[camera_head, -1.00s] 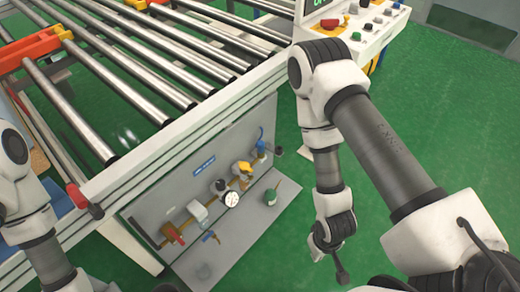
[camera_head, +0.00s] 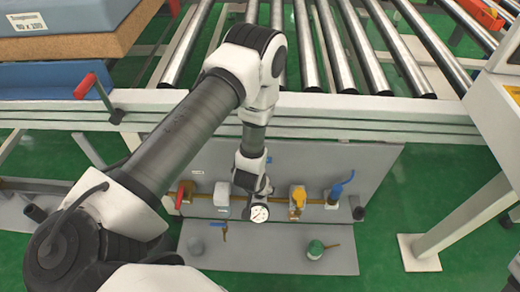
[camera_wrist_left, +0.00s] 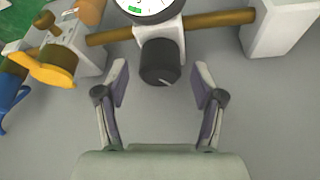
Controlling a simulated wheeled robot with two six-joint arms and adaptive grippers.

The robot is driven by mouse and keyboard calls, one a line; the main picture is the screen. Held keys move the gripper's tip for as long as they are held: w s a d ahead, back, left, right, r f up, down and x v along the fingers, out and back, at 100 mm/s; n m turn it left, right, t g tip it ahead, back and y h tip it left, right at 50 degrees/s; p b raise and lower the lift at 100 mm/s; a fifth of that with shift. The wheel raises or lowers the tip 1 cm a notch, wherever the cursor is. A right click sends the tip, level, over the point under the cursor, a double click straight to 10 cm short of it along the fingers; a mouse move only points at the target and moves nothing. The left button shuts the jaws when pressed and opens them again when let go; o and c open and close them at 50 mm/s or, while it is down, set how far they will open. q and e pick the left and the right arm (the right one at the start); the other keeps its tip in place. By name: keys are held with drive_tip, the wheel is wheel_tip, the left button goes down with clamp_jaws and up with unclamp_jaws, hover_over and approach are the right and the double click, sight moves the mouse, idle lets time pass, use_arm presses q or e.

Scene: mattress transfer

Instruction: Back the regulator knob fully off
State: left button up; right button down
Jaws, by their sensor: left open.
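The black regulator knob (camera_wrist_left: 160,62) is in the upper middle of the left wrist view, with a light mark on its face. It sits on a light regulator body below the white pressure gauge (camera_wrist_left: 148,8). The gauge also shows in the head view (camera_head: 258,213). My left gripper (camera_wrist_left: 161,84) is open, one finger on each side, with its tips near the knob's lower end. Gaps show between the fingers and the knob. In the head view my left gripper (camera_head: 254,187) hangs just above the gauge and hides the knob. My right gripper is not in view.
A brass pipe on the grey panel (camera_head: 340,160) carries a red-handled valve (camera_head: 183,193), a yellow valve (camera_head: 298,200) and a blue-handled valve (camera_head: 338,188). A green-topped item (camera_head: 315,249) stands on the lower plate. Conveyor rollers (camera_head: 350,50) lie above the panel.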

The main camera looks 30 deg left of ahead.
use_arm(q)
drive_tip(key=shift+w+f, duration=0.25)
drive_tip(key=shift+f, duration=0.3)
drive_tip(key=c, duration=1.1)
drive_tip(key=shift+s, duration=0.1)
drive_tip(key=shift+c, duration=0.2)
